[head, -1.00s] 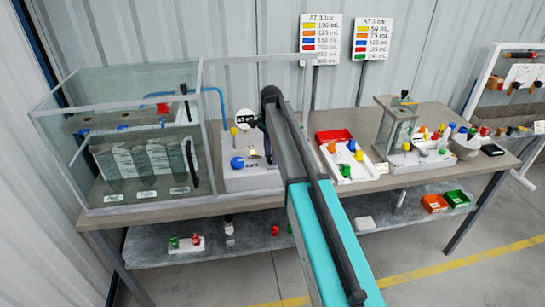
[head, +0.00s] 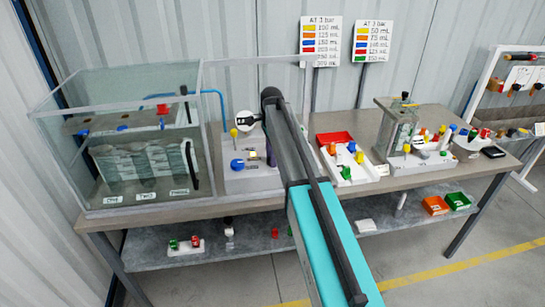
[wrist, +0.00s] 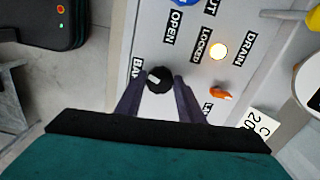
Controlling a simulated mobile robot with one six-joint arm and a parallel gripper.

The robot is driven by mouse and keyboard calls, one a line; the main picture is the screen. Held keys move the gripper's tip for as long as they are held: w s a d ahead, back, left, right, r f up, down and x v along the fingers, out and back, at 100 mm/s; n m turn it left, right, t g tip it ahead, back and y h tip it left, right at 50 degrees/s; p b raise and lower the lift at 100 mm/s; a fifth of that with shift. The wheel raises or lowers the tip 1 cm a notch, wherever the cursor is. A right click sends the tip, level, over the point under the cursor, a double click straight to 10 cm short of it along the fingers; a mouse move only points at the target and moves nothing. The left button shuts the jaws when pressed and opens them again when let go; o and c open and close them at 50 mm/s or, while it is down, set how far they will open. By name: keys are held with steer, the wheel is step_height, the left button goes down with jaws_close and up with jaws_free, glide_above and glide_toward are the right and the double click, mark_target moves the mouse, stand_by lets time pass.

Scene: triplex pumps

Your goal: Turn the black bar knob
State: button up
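The black bar knob (wrist: 159,80) is a small round black knob with a pale mark on it, on a grey panel (wrist: 185,50) in the wrist view. My gripper (wrist: 158,82) has its two dark fingers on either side of the knob, apart, with the knob between the fingertips. Only narrow gaps show, and I cannot tell whether either finger touches it. A partly covered label stands left of the knob. In the head view my arm hides the knob and most of my gripper.
A lit yellow-white lamp (wrist: 218,51), an orange knob (wrist: 221,95) and a blue knob (wrist: 184,2) are near on the panel. A glass tank (head: 130,140) stands left on the bench. A white tray of coloured parts (head: 352,172) is right of my arm.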

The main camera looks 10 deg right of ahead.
steer(key=o, duration=0.3)
steer(key=shift+o, duration=0.2)
steer(key=shift+r, duration=0.1)
step_height(320, 180, up, 14)
steer(key=b, duration=0.3)
steer(key=shift+b, duration=0.4)
steer(key=shift+f, duration=0.2)
